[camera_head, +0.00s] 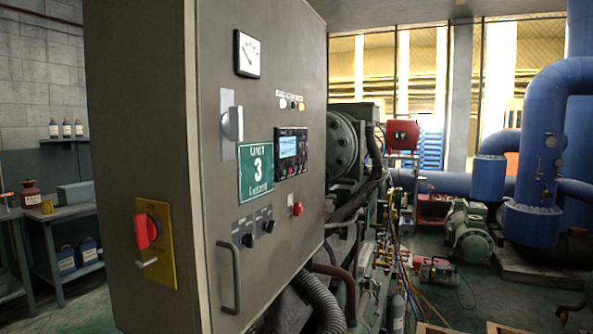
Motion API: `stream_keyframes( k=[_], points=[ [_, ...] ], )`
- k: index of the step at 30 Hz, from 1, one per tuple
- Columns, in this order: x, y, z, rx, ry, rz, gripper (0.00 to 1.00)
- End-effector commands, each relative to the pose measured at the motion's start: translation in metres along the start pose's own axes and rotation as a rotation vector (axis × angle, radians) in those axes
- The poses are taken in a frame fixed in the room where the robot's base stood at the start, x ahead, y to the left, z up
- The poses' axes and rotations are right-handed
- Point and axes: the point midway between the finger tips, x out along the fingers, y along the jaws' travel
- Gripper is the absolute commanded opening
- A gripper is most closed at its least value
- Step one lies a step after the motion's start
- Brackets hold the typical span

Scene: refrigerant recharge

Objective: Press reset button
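The control cabinet (235,225) fills the left-centre, its front face turned to the right. A red round button (297,209) sits low on the right part of that face. I cannot tell from the lettering which one is the reset button. My gripper is not in view.
The cabinet's side carries a red rotary switch (147,231) on a yellow plate. Its front has a handle (230,277) and two black knobs (258,233). Hoses and pipes crowd its right side. A workbench (70,212) stands at left; some green floor shows at lower right.

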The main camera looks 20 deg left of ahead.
Motion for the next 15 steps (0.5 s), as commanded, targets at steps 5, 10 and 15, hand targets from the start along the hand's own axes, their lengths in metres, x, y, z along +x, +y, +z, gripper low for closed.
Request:
stream_keyframes(
  k=[5,10,15],
  points=[
    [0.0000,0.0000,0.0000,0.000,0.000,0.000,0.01],
    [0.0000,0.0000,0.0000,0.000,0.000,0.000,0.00],
    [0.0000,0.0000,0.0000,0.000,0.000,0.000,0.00]
  ],
)
